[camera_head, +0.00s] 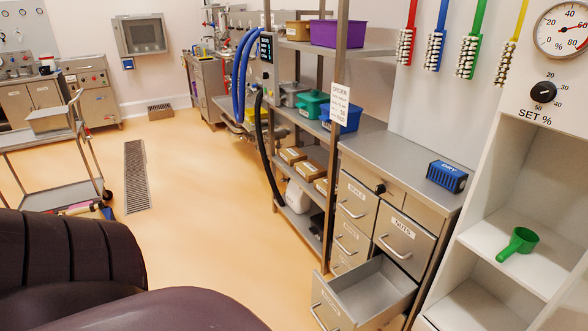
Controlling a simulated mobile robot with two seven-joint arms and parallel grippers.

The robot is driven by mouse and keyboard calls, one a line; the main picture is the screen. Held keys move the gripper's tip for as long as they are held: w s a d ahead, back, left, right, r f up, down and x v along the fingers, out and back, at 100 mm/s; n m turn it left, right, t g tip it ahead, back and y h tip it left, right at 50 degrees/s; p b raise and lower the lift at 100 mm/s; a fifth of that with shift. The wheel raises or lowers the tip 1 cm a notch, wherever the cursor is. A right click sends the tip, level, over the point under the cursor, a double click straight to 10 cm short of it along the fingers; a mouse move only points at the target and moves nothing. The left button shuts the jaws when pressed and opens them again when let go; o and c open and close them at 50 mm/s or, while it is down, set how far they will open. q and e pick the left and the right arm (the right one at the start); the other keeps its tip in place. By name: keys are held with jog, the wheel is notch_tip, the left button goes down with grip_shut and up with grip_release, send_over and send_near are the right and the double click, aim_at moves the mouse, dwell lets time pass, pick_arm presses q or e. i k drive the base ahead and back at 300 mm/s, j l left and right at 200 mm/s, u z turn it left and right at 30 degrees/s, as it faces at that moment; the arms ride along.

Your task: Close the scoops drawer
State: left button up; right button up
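One drawer (378,283) at the bottom of the grey metal cabinet stands pulled well out into the room. Its inside looks empty. Its front panel (325,305) faces left and carries a bar handle and a small label, which I cannot read clearly, so I cannot confirm that it is the scoops drawer. The other drawers of the cabinet (405,240) look shut, among them one labelled NUTS. Neither of my grippers is in view. Dark padded parts at the lower left appear to be mine.
A white shelf unit (500,250) with a green scoop (518,243) stands right of the cabinet. A blue box marked DRY (446,176) sits on the countertop. A trolley (60,190) is at the left. The floor (215,215) between is clear.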

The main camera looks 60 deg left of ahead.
aim_at(366, 296)
jog(key=k+l+u, duration=0.1)
jog(key=u, duration=1.15)
jog(key=i+l+z, duration=0.15)
jog(key=i+l, duration=0.1)
jog(key=i, duration=0.1)
